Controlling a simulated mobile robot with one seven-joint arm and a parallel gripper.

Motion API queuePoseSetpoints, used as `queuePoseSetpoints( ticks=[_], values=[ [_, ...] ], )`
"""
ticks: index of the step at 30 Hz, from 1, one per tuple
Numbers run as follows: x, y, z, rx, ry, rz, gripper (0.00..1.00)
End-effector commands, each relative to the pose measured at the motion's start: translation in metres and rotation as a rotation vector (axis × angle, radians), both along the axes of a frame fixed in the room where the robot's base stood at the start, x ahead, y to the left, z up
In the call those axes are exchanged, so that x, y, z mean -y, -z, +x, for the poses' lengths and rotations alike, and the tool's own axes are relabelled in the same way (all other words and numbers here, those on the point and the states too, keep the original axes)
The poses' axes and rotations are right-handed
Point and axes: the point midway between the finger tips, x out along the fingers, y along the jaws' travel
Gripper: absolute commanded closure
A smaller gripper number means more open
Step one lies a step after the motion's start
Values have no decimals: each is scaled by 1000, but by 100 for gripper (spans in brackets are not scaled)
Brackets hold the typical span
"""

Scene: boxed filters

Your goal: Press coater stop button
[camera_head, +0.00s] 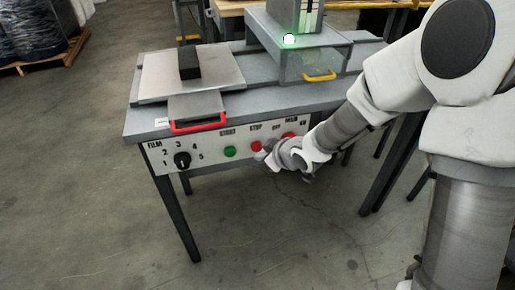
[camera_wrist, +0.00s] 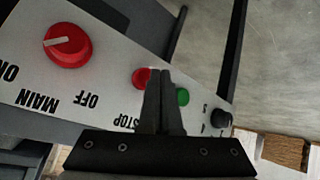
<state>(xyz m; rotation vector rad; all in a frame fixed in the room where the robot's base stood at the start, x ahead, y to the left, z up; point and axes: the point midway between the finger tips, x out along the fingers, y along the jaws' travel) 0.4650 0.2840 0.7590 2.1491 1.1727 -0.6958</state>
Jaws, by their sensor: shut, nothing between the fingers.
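The red stop button (camera_head: 256,146) is on the white front panel of the coater, under the STOP label. In the wrist view the stop button (camera_wrist: 141,77) is partly hidden behind my fingers. My gripper (camera_head: 263,155) is in front of the panel at the stop button, coming from the right. In the wrist view my gripper (camera_wrist: 160,73) is shut and empty, with its fingertips over the right part of the button. I cannot tell whether the tips touch it.
The green start button (camera_head: 230,152) is just left of the stop button. The red main knob (camera_wrist: 67,45) is on the other side. A black film knob (camera_head: 182,160) is farther left. A red handle (camera_head: 198,126) sticks out above the panel.

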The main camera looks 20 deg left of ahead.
Motion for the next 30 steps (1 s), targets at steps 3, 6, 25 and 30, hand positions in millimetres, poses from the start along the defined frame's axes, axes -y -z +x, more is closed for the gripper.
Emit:
queuePoseSetpoints(
  ticks=[3, 6, 25, 30],
  values=[
    [0, 0, 0, 0, 0, 0, 100],
    [0, 0, 0, 0, 0, 0, 100],
    [-2, 0, 4, 0, 0, 0, 100],
    [-4, 0, 7, -1, 1, 0, 100]
  ],
)
